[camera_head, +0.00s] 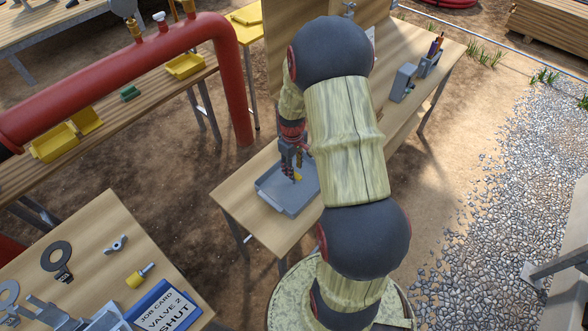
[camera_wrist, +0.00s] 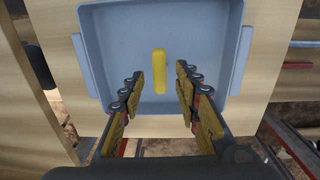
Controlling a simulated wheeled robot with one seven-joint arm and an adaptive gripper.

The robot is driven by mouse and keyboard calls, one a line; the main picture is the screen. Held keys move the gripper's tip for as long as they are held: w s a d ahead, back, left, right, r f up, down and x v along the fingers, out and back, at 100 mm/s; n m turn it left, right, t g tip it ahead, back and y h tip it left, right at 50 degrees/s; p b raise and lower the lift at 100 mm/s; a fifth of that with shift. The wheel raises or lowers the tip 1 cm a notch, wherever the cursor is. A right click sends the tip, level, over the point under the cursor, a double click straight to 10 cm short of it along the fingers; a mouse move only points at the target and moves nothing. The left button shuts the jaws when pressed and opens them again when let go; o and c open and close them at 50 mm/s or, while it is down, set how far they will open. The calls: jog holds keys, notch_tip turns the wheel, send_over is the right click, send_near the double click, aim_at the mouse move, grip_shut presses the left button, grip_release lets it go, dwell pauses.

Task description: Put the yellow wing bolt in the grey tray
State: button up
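The grey tray (camera_head: 275,200) lies on the wooden table, below my gripper (camera_head: 292,164). In the wrist view the tray (camera_wrist: 107,45) appears blue-grey, with raised walls and a side handle at each side. A yellow elongated piece, apparently the yellow wing bolt (camera_head: 298,178), is at the tray. In the wrist view this yellow piece (camera_wrist: 159,72) shows against the tray floor, between my spread fingers, with a gap on each side. My gripper is open above the tray. Any shank under the yellow piece is hidden.
The lower-left table (camera_head: 95,215) holds a yellow-headed bolt (camera_head: 136,279), a grey wing nut (camera_head: 116,244), black ring parts and a blue job card (camera_head: 160,308). A red pipe (camera_head: 110,75) and yellow bins (camera_head: 185,66) are at the upper left. Grey holders (camera_head: 403,82) stand further back on the tray's table.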

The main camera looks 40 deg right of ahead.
notch_tip(320, 180, up, 11)
jog(key=p, duration=0.2)
jog(key=s+a+r+t, duration=0.2)
jog(key=a+r, duration=1.2)
jog(key=r, duration=0.2)
jog(key=s+a+r+t, duration=0.3)
jog(key=s+a+r, duration=0.5)
jog(key=s+a, duration=0.4)
jog(key=shift+s+a+r+m+t, duration=0.25)
jog(key=shift+a+r+m+t, duration=0.05)
jog(key=shift+a+m, duration=0.1)
notch_tip(320, 180, down, 4)
jog(key=b, duration=0.4)
